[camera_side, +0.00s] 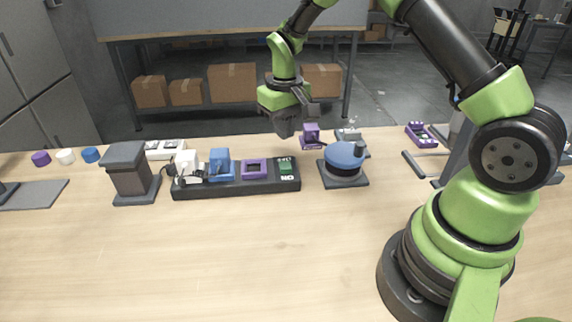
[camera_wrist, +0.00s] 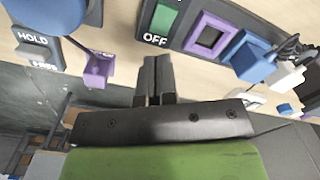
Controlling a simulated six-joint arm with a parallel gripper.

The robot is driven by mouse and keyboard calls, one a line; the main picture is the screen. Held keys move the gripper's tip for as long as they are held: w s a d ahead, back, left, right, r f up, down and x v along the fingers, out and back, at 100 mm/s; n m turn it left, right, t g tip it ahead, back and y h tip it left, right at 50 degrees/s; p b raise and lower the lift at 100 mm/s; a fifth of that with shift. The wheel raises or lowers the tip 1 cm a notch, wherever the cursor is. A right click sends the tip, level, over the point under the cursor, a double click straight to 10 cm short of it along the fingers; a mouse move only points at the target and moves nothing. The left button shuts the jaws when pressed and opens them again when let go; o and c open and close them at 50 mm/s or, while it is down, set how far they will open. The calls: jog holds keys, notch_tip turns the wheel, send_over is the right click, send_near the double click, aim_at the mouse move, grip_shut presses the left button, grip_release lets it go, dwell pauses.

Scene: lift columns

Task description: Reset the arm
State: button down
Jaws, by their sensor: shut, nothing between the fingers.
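My gripper (camera_side: 287,122) hangs at the end of my green and black arm, above the back of the table, behind the power strip. In the wrist view, the two dark fingers of my gripper (camera_wrist: 154,78) are together with nothing between them. The fingertips are close to the strip's green switch in that picture, but contact cannot be told. The dark power strip (camera_side: 240,187) holds a white plug (camera_side: 187,166) and a blue plug (camera_side: 220,163). Its purple socket (camera_side: 254,169) is empty, and its green switch (camera_side: 286,168) is at the right end.
A blue round knob (camera_side: 345,153) on a dark base stands right of the strip. A purple plug (camera_side: 311,135) stands behind it. A dark pedestal (camera_side: 131,172) stands left of the strip. Purple, white and blue caps (camera_side: 65,156) lie far left. The front table is clear.

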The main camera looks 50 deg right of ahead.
jog(key=shift+r, duration=0.15)
jog(key=s+a+r+t, duration=0.2)
jog(key=s+a+r, duration=0.15)
jog(key=r, duration=0.45)
jog(key=s+a+r+t, duration=0.2)
jog(key=s+r, duration=0.2)
jog(key=r, duration=0.4)
jog(key=s+a+r+m+t+y, duration=0.1)
jog(key=s+a+r+t+y, duration=0.1)
jog(key=s, duration=1.2)
notch_tip(320, 180, up, 2)
jog(key=shift+a+r+t, duration=0.1)
jog(key=shift+a+t, duration=0.5)
jog(key=shift+a, duration=0.45)
